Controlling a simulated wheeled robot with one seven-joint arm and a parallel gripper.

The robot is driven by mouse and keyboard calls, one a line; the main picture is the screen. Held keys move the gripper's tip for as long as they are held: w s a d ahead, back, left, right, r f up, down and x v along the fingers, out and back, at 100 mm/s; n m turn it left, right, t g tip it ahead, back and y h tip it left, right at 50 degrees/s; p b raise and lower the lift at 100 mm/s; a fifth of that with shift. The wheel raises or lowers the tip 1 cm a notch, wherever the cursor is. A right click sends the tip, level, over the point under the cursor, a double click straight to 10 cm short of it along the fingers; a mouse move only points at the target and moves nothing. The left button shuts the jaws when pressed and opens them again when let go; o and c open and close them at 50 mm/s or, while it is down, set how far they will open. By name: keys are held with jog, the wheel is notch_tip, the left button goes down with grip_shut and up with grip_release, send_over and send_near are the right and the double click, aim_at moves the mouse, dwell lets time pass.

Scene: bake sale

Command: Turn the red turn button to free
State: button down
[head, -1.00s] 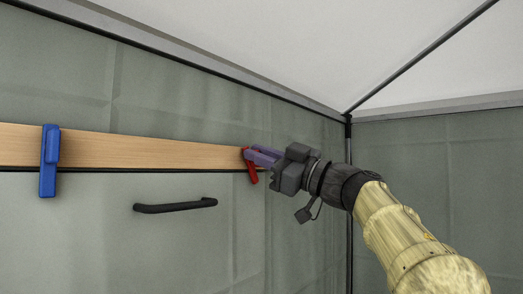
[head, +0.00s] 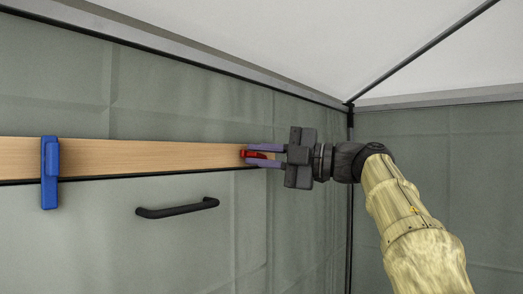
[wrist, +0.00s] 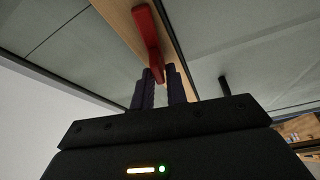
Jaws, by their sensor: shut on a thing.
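The red turn button (head: 257,154) sits on the right end of the wooden rail (head: 150,153) and lies about level, along the rail. My gripper (head: 250,156) reaches in from the right, with one finger above the button and one below. It is shut on the button. In the wrist view the red button (wrist: 149,42) runs up from between the fingertips of my gripper (wrist: 161,74), and its near end is partly hidden by them.
A blue turn button (head: 50,172) stands upright at the left of the rail, reaching below its lower edge. A black handle (head: 177,208) is on the grey-green panel (head: 110,245) below the rail. A dark corner post (head: 350,210) stands behind my arm.

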jog(key=shift+f+n+h, duration=0.15)
jog(key=shift+n+h, duration=0.15)
jog(key=shift+n, duration=0.5)
jog(key=c, duration=1.5)
grip_release()
jog(key=b+v, duration=0.1)
jog(key=v, duration=0.7)
jog(key=b+v, duration=0.1)
jog(key=v, duration=0.8)
jog(key=shift+w+d, duration=0.15)
jog(key=shift+d, duration=0.15)
